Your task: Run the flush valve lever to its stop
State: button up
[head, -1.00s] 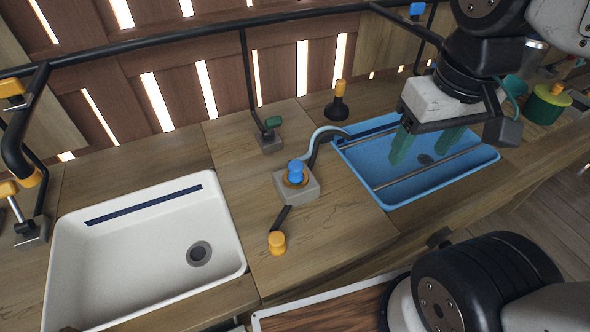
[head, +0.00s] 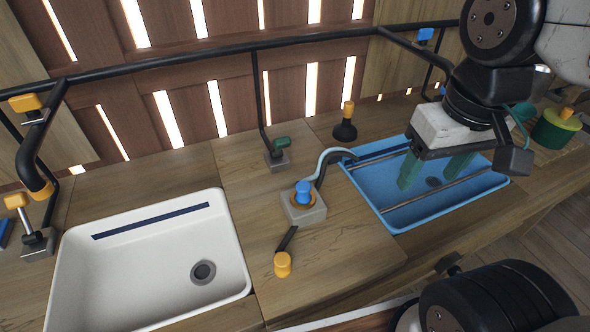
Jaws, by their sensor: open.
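A grey valve block (head: 303,210) with a blue knob (head: 303,190) on an orange ring stands on the wooden counter between the two basins. A black lever (head: 287,238) runs from near its front towards me and ends in a yellow-orange knob (head: 283,264). My gripper (head: 432,176) is open and empty above the blue basin, right of and apart from the lever. Its teal fingers are spread.
A white basin (head: 75,262) is at left and a blue basin (head: 392,222) with rails at right. A curved pale-teal pipe (head: 328,155) rises behind the valve block. A yellow-topped black plunger shape (head: 346,125) and a green pot (head: 555,130) stand farther back. Counter right of the lever is clear.

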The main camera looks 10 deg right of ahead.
aim_at(278, 144)
jog(key=k, duration=1)
jog(key=z, duration=1.55)
jog(key=i, duration=0.9)
jog(key=u, duration=2.25)
jog(key=i, duration=0.5)
